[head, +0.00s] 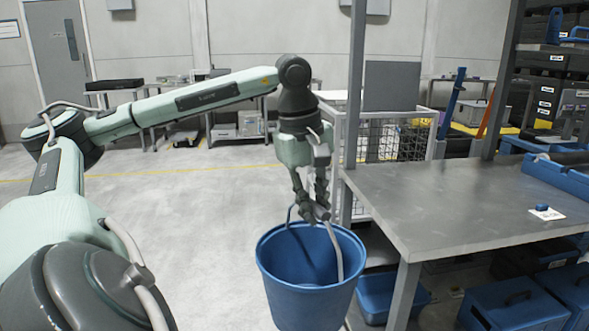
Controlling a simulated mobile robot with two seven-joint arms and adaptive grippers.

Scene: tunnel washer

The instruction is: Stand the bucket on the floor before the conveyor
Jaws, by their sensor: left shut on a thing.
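The blue bucket (305,300) hangs upright below my left gripper (318,212), left of a grey worktable. My left gripper points down and is shut on the bucket's handle, whose light grey side shows inside and above the rim. The inside of the bucket looks empty as far as it shows. The bucket's bottom is near the lower picture edge, and I cannot tell whether it touches the floor. No conveyor can be told for certain in this view. My right gripper is not in view.
The grey worktable (450,205) with its posts stands close at the right. Blue bins (510,305) sit below it. A wire mesh cage (400,140) stands behind. The concrete floor (190,230) is clear at the left and middle, with a yellow line across it.

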